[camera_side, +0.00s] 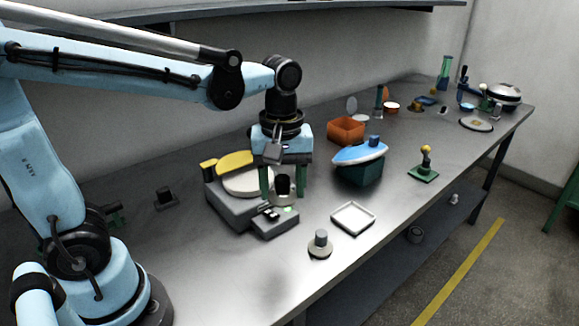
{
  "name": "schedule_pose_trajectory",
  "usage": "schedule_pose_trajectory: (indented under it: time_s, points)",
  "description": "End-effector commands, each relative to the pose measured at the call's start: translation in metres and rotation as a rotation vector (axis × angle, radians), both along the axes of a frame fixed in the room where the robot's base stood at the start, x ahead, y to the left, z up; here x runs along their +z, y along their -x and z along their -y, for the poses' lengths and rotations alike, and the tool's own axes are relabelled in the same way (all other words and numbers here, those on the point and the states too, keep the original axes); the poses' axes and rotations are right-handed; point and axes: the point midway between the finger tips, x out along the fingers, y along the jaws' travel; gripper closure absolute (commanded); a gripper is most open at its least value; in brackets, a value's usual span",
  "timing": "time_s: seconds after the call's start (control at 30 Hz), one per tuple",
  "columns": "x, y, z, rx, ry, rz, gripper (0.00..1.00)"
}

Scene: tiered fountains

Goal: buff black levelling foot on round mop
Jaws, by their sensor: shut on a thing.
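The round mop (243,183) is a cream disc on a grey machine (222,203) with a yellow guard (235,160) at its back edge. My gripper (283,192) points down just right of the mop, with its green fingers on either side of a black levelling foot (283,185). The foot has a dark upper part and a paler round part below it. It is held in front of the mop's right edge; I cannot tell whether they touch. A small grey control box (274,223) with dark and green buttons sits below the gripper, at the machine's front.
A grey disc-based piece (320,250) and a shallow white tray (352,218) stand front right. Right of the gripper are a blue-topped green box (362,168), an orange bin (346,131) and a green stand (423,173). The front left of the bench is clear.

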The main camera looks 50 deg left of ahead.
Motion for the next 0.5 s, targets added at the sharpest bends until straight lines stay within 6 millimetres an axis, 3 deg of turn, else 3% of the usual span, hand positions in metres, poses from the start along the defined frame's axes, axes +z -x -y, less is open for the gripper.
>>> schedule_pose_trajectory:
  time_s: [0.1,0.3,0.5]
  points:
    - [0.005,-0.018,-0.045,0.139,0.000,0.000,0.83]
    - [0.009,-0.032,-0.109,0.319,0.000,0.000,0.83]
    - [0.011,-0.034,-0.145,0.412,0.000,0.000,0.83]
